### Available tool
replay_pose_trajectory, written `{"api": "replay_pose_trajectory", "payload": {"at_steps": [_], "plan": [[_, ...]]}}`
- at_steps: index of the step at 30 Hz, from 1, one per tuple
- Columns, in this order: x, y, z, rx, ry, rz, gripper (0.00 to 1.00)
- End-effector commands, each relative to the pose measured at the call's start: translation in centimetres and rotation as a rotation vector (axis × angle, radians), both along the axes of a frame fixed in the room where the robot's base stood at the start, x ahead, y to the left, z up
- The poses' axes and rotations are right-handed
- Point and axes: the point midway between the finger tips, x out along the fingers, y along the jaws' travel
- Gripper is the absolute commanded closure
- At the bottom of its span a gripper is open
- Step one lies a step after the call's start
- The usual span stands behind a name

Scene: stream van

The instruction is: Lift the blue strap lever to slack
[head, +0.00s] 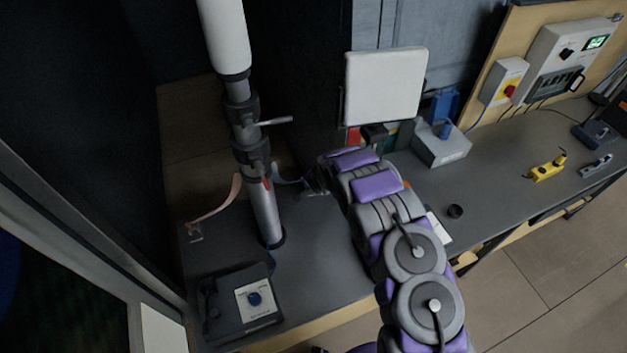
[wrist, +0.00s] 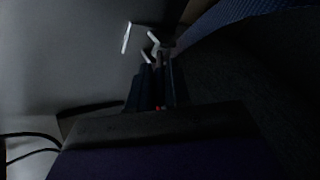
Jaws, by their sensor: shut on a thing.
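A blue-grey strap (head: 287,181) runs right from the white and grey mast (head: 262,205) to a small dark metal buckle beside my gripper (head: 312,184). My gripper is shut at that buckle, on what appears to be the blue strap lever; the lever is mostly hidden by the fingers and shadow. In the wrist view a wide blue woven band (wrist: 245,18) crosses the upper right. Thin bright metal pieces (wrist: 152,42) show just beyond my gripper (wrist: 158,75). The wrist view is too dark to show the lever's angle.
A pink strap (head: 222,200) runs from the mast to the bench at left. A white panel (head: 385,87) stands behind my arm. A grey box (head: 440,145) and yellow tool (head: 547,168) are on the right bench.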

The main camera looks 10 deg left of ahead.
Motion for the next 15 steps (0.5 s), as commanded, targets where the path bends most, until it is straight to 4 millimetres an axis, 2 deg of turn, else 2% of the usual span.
{"api": "replay_pose_trajectory", "payload": {"at_steps": [15], "plan": [[0.26, 0.69, 0.46, -0.024, 0.041, -0.001, 1.00]]}}
